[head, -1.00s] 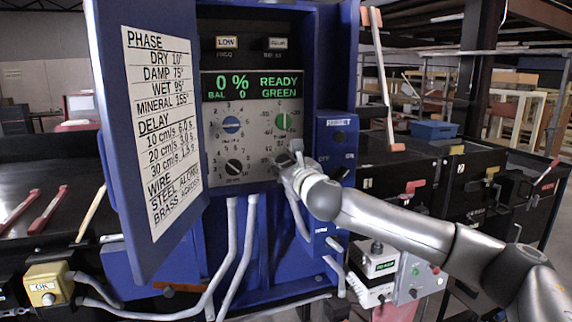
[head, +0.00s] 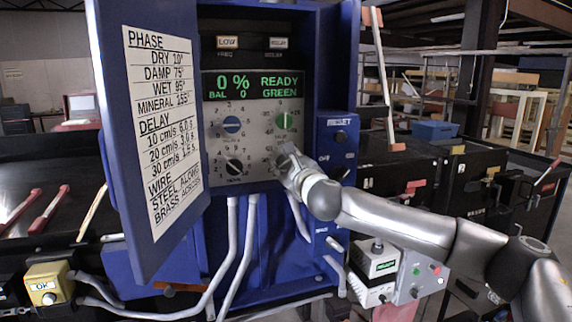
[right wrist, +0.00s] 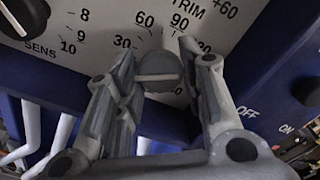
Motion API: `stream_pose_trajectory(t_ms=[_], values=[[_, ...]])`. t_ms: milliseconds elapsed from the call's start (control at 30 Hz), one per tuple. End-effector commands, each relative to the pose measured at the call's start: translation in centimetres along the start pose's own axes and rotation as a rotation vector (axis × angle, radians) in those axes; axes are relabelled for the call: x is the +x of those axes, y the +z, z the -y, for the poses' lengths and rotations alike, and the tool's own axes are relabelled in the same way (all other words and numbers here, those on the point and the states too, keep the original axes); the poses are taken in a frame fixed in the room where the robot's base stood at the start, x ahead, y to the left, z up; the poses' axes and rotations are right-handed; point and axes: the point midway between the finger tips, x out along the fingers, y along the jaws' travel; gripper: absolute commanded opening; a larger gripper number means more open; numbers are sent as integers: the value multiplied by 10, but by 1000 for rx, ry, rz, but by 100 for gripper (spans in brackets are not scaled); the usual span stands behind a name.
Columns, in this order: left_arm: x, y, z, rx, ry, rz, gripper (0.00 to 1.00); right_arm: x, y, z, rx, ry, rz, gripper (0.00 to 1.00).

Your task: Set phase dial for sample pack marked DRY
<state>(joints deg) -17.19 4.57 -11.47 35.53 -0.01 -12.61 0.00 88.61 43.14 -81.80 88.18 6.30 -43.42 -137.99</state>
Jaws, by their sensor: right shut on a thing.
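The chart on the open blue door (head: 158,120) reads PHASE, DRY 10°, with DAMP, WET and MINERAL below. In the right wrist view a dark grey dial (right wrist: 158,73) has a pale line across it, lying nearly level, and a scale with 30, 60 and 90 around it. My right gripper (head: 285,154) is at the panel's lower right, over this dial, which it hides in the head view. In the right wrist view its fingers (right wrist: 158,60) stand on both sides of the dial, shut on it. My left gripper is not in view.
The display (head: 252,86) reads 0 %, READY, GREEN. A blue switch strip (head: 338,150) stands right of the gripper. Grey cables (head: 236,240) hang below.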

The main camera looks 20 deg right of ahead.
Motion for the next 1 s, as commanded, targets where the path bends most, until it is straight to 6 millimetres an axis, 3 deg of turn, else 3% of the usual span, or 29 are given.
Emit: stream_pose_trajectory(t_ms=[33, 200, 667, 1000], values=[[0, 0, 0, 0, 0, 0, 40, 0, -6, -6, 0, 10, -11, 39], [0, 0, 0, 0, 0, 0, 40, 0, -4, -4, 0, 7, -7, 58], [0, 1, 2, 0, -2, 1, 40, -8, -1, -2, 1, 4, -1, 58], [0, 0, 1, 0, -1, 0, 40, -56, -2, -2, 0, 4, -2, 58]])
